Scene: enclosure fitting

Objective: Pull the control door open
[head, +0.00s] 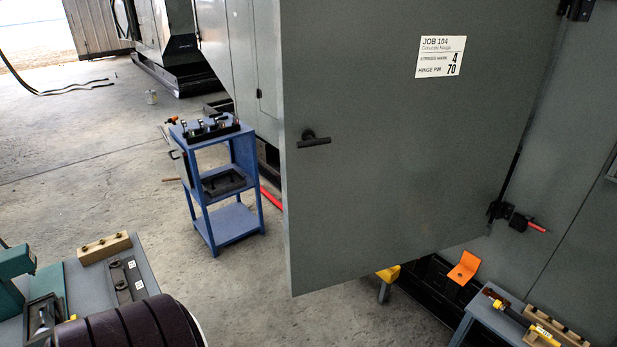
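The control door (400,180) is a large flat grey panel filling the middle of the head view. Black hinges (500,210) show along its right edge. A dark lever handle (313,140) sits near its left edge. A white label (440,57) reading JOB 104 is on its upper part. The door stands swung out at an angle from the grey enclosure wall (570,150), with its free left edge over the floor. What lies behind it is hidden. Neither of my grippers shows.
A blue trolley (232,222) with tools stands left of the door. A bench (95,290) with blocks is at the lower left, by a dark ribbed cylinder (130,325). A low grey stand (492,318) with tools is at the lower right. Concrete floor (90,190) is open at left.

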